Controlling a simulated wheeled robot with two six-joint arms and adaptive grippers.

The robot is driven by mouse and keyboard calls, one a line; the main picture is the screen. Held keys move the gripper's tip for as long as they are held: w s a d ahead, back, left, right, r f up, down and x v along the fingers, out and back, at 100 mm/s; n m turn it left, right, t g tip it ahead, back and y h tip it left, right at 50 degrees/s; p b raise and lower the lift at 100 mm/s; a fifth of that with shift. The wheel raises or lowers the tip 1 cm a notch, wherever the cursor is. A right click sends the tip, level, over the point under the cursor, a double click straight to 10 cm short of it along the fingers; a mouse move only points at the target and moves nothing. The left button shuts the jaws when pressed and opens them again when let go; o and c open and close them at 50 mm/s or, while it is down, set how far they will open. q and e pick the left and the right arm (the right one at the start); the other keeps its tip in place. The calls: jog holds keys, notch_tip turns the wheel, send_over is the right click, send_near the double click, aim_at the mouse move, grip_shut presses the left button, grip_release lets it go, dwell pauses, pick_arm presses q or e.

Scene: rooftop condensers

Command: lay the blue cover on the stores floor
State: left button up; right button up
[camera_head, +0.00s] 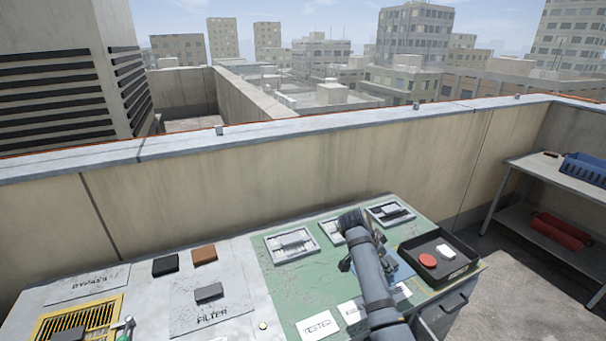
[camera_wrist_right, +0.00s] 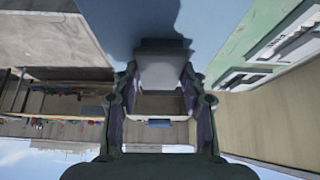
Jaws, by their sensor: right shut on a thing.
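My right gripper (camera_wrist_right: 160,108) is shut on a grey, block-like thing (camera_wrist_right: 162,68) between its fingers in the wrist view. Whether this is the blue cover I cannot tell; its colour looks grey there. Beyond it is a flat blue surface (camera_wrist_right: 112,22) with a dark shadow on it. A flat blue patch (camera_head: 402,270) shows just right of the arm. No area labelled stores is readable. My left gripper is out of view.
A black tray (camera_head: 468,262) holds a red disc (camera_head: 428,260) and a white block (camera_head: 446,251). Grey frames (camera_head: 291,243) line the bench's back. Black (camera_head: 165,265), brown (camera_head: 204,254) and grey (camera_head: 209,293) blocks lie left. A shelf (camera_head: 570,180) with a blue crate (camera_head: 588,168) stands right.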

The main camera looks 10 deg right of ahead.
aim_at(393, 261)
jog(key=n+t, duration=0.1)
jog(key=n, duration=0.1)
jog(key=d+r+n+t+y, duration=0.1)
jog(key=d+r+n, duration=0.1)
jog(key=n, duration=0.1)
jog(key=shift+s+d+r+n+t+y, duration=0.15)
jog(key=shift+s+d+n+t+y, duration=0.15)
jog(key=shift+s+t, duration=0.1)
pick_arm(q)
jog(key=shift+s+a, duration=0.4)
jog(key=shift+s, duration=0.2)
pick_arm(e)
jog(key=s+a+r+n+y, duration=0.4)
jog(key=s+a+n+y, duration=0.1)
jog(key=s+a+n, duration=0.3)
jog(key=s+a+r+n+y, duration=0.5)
jog(key=s+a+n, duration=0.4)
jog(key=n, duration=0.3)
jog(key=shift+s+g, duration=0.35)
jog(key=shift+g, duration=0.05)
